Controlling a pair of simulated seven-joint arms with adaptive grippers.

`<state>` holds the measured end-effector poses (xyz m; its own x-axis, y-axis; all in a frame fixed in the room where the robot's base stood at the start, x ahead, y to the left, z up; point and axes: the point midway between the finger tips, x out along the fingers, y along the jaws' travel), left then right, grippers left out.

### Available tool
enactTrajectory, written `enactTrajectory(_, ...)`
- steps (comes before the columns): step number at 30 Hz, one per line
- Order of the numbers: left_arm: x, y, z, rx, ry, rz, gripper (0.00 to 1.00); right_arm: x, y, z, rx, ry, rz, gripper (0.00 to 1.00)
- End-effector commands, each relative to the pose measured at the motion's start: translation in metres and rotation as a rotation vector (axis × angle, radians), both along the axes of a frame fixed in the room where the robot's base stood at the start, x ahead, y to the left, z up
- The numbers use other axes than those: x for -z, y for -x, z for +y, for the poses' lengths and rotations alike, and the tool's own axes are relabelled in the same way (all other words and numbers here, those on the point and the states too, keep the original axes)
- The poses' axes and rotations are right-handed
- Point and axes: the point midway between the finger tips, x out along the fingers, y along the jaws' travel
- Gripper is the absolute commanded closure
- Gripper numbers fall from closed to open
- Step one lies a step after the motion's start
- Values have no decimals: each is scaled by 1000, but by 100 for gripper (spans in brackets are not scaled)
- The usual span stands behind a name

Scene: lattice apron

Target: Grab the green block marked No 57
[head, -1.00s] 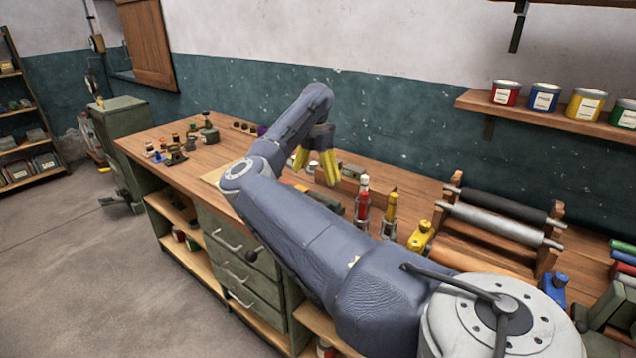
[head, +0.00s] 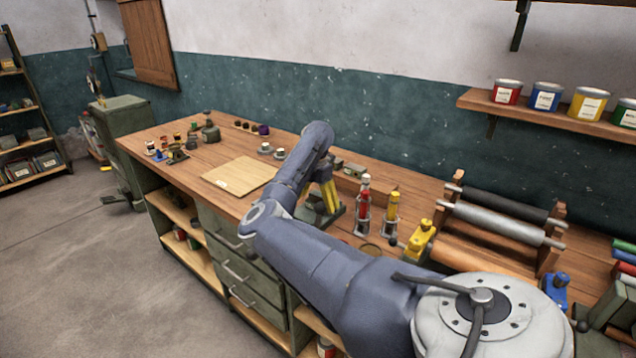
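One of my arms shows in the head view. It comes in from the lower right, so I take it as the right. Its gripper (head: 332,200) points down with yellow fingers, partly hidden behind the forearm. I cannot tell how far apart the fingers are, and I see nothing held. A dark green and grey object (head: 316,213) lies on the workbench (head: 205,155) just beside and below the fingers. I cannot tell whether they touch it. No marking No 57 is readable, so I cannot pick out the green block. My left gripper is not in view.
A pale board (head: 240,174) lies left of the arm. A red bottle (head: 364,200) and a yellow bottle (head: 391,212) stand in holders close right of the gripper. A yellow tool (head: 421,238) and a roller stand (head: 495,222) are further right. Small pots crowd the bench's left end.

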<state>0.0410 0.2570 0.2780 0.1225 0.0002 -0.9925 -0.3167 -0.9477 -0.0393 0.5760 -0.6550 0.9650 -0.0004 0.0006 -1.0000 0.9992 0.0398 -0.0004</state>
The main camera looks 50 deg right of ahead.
Motion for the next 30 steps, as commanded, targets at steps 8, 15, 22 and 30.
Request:
enactTrajectory(8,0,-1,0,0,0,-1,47,16,0,0,1,1,0,2)
enactTrajectory(15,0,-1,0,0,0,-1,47,16,0,0,1,1,-1,6)
enactTrajectory(22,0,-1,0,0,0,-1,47,16,0,0,1,1,-1,33)
enactTrajectory(30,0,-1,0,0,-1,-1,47,15,0,0,1,1,-1,65)
